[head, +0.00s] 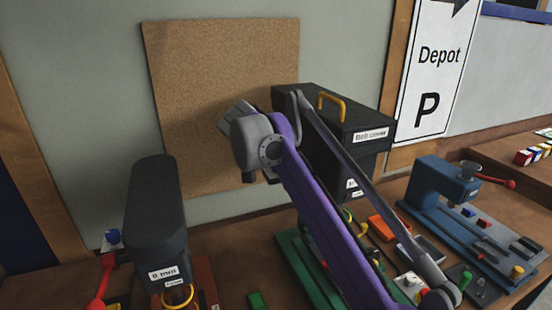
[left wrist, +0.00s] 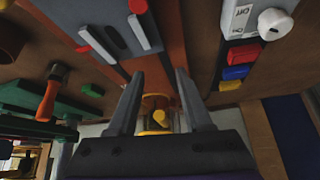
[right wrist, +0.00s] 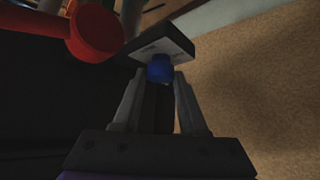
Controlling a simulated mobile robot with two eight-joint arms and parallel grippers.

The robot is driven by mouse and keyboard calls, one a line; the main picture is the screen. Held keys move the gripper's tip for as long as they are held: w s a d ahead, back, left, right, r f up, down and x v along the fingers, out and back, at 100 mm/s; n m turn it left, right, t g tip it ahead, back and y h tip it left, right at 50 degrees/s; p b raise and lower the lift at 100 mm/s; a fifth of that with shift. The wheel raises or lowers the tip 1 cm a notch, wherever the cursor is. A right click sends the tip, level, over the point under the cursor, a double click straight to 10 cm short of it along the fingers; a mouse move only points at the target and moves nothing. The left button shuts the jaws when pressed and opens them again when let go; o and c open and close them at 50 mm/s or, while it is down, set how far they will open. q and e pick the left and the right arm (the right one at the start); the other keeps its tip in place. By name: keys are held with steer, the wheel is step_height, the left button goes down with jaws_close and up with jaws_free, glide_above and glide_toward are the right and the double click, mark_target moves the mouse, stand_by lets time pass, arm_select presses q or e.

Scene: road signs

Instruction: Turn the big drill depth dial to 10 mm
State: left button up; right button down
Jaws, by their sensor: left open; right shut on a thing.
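A black drill (head: 305,105) with a "Belt cover" label and yellow handle stands mid-view over a green base (head: 298,262). Its lower label (head: 352,186) is mostly hidden by my purple right arm. In the right wrist view my right gripper (right wrist: 159,76) is shut on a blue dial (right wrist: 160,69), beside a dark block with pale markings. The head view hides this gripper and dial. My left gripper (left wrist: 152,72) is open in the left wrist view; a yellow ring (left wrist: 157,101) shows beyond and between its fingers. It is outside the head view.
A dark grey drill (head: 155,210) labelled "0 mm" stands at left, with a red lever (head: 105,275). A blue drill (head: 440,185) stands at right. A red knob (right wrist: 95,32) is close to my right gripper. A cork board (head: 225,60) hangs behind.

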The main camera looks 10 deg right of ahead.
steer(key=shift+w+a+m+g+h, duration=0.1)
steer(key=shift+m+g+h, duration=0.45)
steer(key=shift+m, duration=0.45)
steer(key=shift+w+a+m+g+h, duration=0.1)
steer(key=shift+m+g+h, duration=0.45)
steer(key=shift+m, duration=0.45)
steer(key=shift+c, duration=2.2)
jaws_free()
steer(key=shift+s+d+r, duration=0.1)
steer(key=shift+s+r, duration=0.05)
